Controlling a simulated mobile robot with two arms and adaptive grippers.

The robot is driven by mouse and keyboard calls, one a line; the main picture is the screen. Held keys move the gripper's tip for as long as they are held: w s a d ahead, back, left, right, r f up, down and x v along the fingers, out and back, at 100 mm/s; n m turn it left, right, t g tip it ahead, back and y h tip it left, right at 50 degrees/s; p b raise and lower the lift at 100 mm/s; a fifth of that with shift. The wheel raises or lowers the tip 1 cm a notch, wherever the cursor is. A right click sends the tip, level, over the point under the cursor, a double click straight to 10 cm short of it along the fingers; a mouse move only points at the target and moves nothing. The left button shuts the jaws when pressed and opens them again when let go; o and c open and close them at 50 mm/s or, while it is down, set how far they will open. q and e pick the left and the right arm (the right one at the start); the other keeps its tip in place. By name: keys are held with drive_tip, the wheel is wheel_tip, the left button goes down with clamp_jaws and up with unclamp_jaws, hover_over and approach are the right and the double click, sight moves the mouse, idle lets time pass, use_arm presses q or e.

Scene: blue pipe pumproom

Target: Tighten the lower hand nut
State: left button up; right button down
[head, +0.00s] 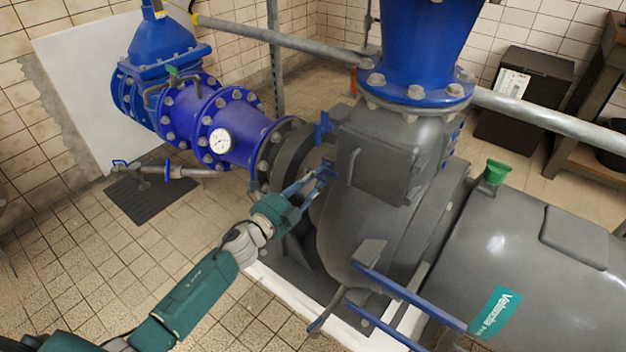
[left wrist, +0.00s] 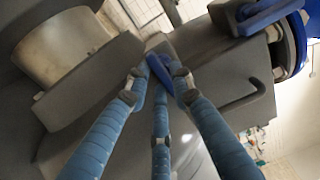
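The lower hand nut (left wrist: 162,68) is a blue winged piece on the grey pump casing, seen in the left wrist view just beyond and between my fingertips. In the head view it is mostly hidden by my fingers and hard to tell from them. My left gripper (head: 318,180) reaches up to it from the lower left; it also shows in the left wrist view (left wrist: 160,80). Its blue fingers are spread around the nut, and I see no firm closing on it. A second, upper blue hand nut (head: 323,127) sits higher on the casing.
The grey inspection cover (head: 378,172) has a bar handle close to the right of my fingers. Blue pipe (head: 235,125) with a gauge runs at left.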

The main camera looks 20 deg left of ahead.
use_arm(q)
drive_tip(key=shift+o, duration=0.8)
drive_tip(key=shift+f, duration=0.15)
drive_tip(key=v, duration=1.2)
